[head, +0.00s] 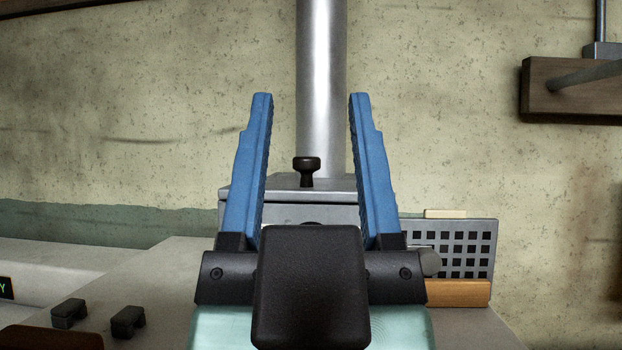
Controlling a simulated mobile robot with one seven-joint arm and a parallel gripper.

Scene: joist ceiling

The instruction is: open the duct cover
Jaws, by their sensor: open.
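A grey metal box (290,213) stands ahead of me, with a flat top plate (342,184) that carries a small black knob (307,170). I take this plate to be the duct cover; it looks level and closed. A shiny round duct pipe (321,70) rises behind the knob. My gripper (311,97) is open and empty, its two blue fingers pointing up and away. In the picture the knob lies between the fingers, and I cannot tell how far it is beyond them. The gripper's black body hides the lower front of the box.
A perforated grey panel (473,242) with a wooden block (459,293) stands right of the box. Two small black pieces (98,318) sit on the grey surface (160,275) at left. A wooden beam (570,88) juts in at upper right, before a stained wall (450,130).

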